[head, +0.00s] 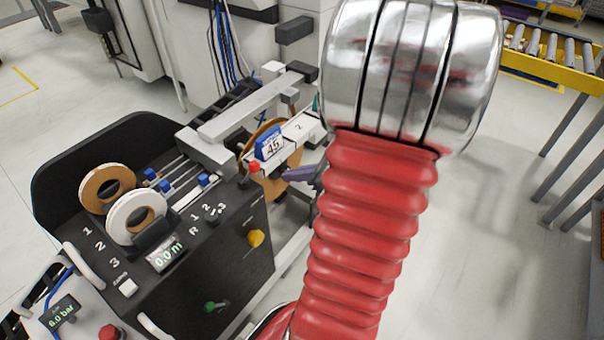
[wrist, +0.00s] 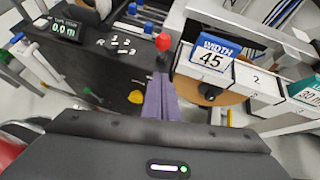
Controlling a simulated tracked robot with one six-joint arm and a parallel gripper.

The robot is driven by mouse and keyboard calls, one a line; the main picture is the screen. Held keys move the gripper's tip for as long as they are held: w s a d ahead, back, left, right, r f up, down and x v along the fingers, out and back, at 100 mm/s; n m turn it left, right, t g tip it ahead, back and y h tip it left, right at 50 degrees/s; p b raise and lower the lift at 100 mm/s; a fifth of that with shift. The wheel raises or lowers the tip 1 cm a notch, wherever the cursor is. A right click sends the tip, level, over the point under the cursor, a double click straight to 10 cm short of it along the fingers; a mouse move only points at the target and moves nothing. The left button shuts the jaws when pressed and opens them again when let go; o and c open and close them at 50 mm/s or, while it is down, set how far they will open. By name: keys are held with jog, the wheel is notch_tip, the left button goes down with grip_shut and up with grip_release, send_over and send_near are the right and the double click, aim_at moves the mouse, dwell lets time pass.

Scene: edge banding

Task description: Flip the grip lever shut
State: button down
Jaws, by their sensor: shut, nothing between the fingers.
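A red-knobbed lever, which looks like the grip lever (head: 254,168), stands at the near end of the white strip head beside the blue WIDTH 45 sign (head: 268,147). In the wrist view the red knob (wrist: 163,42) sits on a short dark stem, just beyond the fingertips. My gripper (head: 285,175) shows purple fingers pointing left toward the lever, partly hidden by my arm. In the wrist view its fingers (wrist: 160,78) are together and empty. I cannot tell whether they touch the stem.
A black console with a display (head: 166,254) and a yellow knob (head: 256,238) lies left of the gripper. White (head: 133,217) and brown (head: 107,189) tape rolls stand on it. A larger brown roll (wrist: 231,98) sits under the white head.

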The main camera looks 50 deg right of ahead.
jog(key=w+a+f, duration=0.1)
jog(key=w, duration=0.5)
jog(key=shift+w+a+f, duration=0.15)
jog(key=shift+w+a, duration=0.1)
jog(key=shift+w, duration=0.15)
jog(key=shift+a, duration=0.1)
jog(key=shift+d, duration=0.2)
